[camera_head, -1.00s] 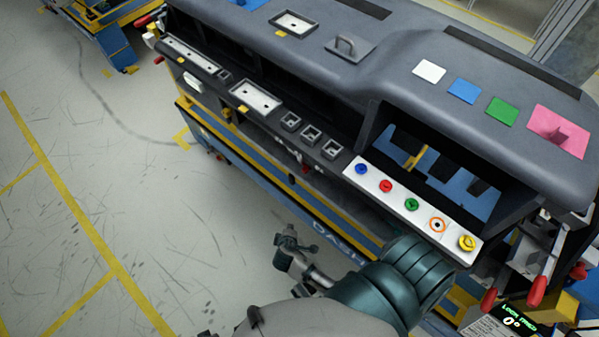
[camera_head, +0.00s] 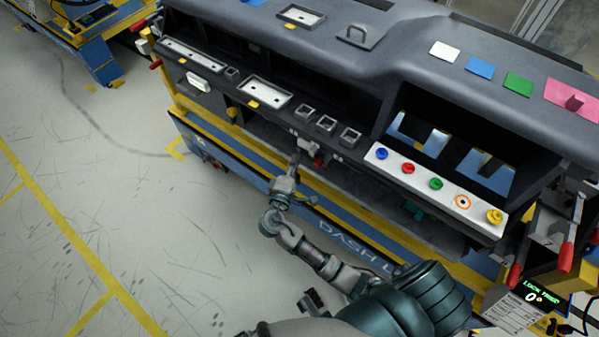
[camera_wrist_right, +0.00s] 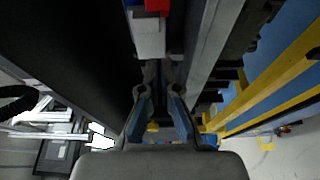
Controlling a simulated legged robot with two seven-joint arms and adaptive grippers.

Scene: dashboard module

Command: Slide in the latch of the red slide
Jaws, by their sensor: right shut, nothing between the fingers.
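The red slide (camera_head: 317,160) is a small red piece with a light grey block (camera_head: 304,144) beside it, under the dashboard's front ledge below the square sockets. In the right wrist view the red part (camera_wrist_right: 157,6) shows at the top edge, with the grey block (camera_wrist_right: 148,38) just below it. My right gripper (camera_head: 297,157) reaches up to the slide from below and left. It is shut and empty. In the right wrist view its fingertips (camera_wrist_right: 159,68) lie just short of the block; I cannot tell whether they touch. My left gripper is not in view.
The grey dashboard (camera_head: 330,75) overhangs the slide. A white button panel (camera_head: 400,165) sits to the right. A yellow and blue lower frame (camera_head: 350,212) runs below the arm. Red-handled levers (camera_head: 567,255) stand at the far right. The floor at left is clear.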

